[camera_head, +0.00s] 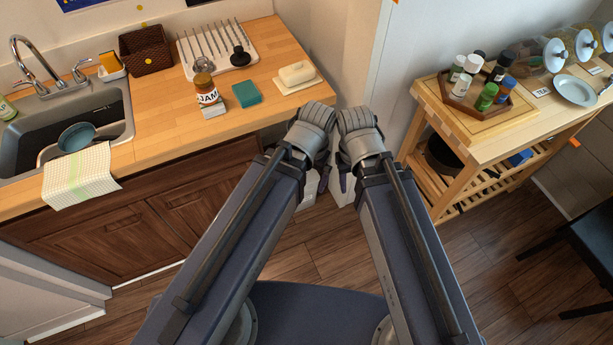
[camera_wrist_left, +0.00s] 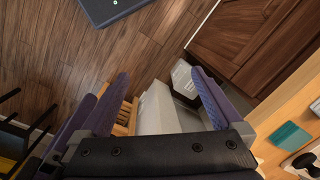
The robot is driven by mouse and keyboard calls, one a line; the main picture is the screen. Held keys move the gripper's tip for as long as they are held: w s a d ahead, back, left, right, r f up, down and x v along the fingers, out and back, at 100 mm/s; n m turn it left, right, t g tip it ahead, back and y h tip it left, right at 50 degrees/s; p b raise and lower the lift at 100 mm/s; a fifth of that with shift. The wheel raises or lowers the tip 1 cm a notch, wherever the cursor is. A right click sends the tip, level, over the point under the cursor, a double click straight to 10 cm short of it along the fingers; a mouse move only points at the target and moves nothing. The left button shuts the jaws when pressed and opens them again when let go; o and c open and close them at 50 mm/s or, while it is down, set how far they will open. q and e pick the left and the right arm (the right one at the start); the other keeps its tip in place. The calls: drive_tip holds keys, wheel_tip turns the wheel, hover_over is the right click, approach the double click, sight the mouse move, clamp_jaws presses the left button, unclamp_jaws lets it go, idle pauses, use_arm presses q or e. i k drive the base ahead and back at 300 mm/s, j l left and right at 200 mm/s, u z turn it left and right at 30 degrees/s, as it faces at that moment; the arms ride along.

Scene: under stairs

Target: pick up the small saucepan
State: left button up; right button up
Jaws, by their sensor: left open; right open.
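A dark round vessel (camera_head: 444,155), which may be the small saucepan, sits on the lower shelf of the wooden cart at the right, partly hidden by the cart top. A blue-grey round dish or pan (camera_head: 76,137) lies in the sink; I cannot tell which, if either, is the saucepan. My left gripper (camera_head: 322,178) points down in front of the counter, mostly hidden by its wrist. In the left wrist view it (camera_wrist_left: 163,90) is open and empty, fingers wide apart. My right gripper (camera_head: 345,183) hangs beside it, apart from both vessels, its fingers mostly hidden.
The wooden counter (camera_head: 160,95) holds a jam jar (camera_head: 206,90), a teal sponge (camera_head: 246,94), a butter dish (camera_head: 296,74) and a drying rack (camera_head: 216,50). Pale boxes (camera_wrist_left: 158,112) stand on the floor below my grippers. A dark chair (camera_head: 590,235) is at right. Wood floor lies clear between.

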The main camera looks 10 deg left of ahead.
sight(79, 136)
drive_tip(key=u, duration=1.9)
drive_tip(key=i+j, duration=0.1)
drive_tip(key=j, duration=0.25)
drive_tip(key=i+j+u, duration=0.15)
drive_tip(key=j, duration=0.2)
drive_tip(key=i+j, duration=0.1)
drive_tip(key=j, duration=0.25)
drive_tip(key=i, duration=0.7)
drive_tip(key=u, duration=0.05)
